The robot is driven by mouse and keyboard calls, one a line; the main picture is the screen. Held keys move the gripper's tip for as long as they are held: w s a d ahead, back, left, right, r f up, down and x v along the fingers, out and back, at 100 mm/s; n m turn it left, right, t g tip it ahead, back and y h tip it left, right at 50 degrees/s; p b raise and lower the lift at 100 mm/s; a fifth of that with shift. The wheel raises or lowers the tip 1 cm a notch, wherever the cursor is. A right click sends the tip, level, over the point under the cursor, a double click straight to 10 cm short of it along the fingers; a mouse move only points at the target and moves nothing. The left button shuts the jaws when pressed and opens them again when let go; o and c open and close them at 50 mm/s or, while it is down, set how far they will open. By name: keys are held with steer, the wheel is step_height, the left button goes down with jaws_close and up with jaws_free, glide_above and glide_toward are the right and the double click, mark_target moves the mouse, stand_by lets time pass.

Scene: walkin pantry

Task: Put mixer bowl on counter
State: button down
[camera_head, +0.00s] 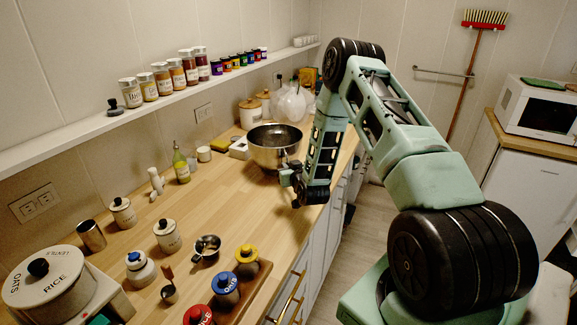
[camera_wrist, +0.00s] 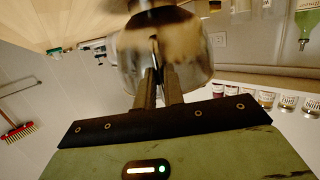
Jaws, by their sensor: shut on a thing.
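The mixer bowl (camera_head: 268,152) is a shiny steel bowl at the far part of the wooden counter (camera_head: 225,192). It looks upright; I cannot tell whether its base touches the counter or is slightly above it. My gripper (camera_head: 291,170) is at the bowl's right near side, shut on it. In the wrist view the two fingers of my gripper (camera_wrist: 158,70) close on the blurred metal wall of the bowl (camera_wrist: 195,52). The exact grip point is partly hidden by the fingers.
A yellow-green bottle (camera_head: 181,166), a white cup (camera_head: 204,153) and a small white box (camera_head: 239,149) stand left of the bowl. Lidded canisters (camera_head: 250,113) stand behind it. A spice shelf (camera_head: 150,107) runs along the wall. The mid-counter is clear; several jars crowd its near end.

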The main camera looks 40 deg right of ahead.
steer(key=c, duration=1.5)
jaws_free()
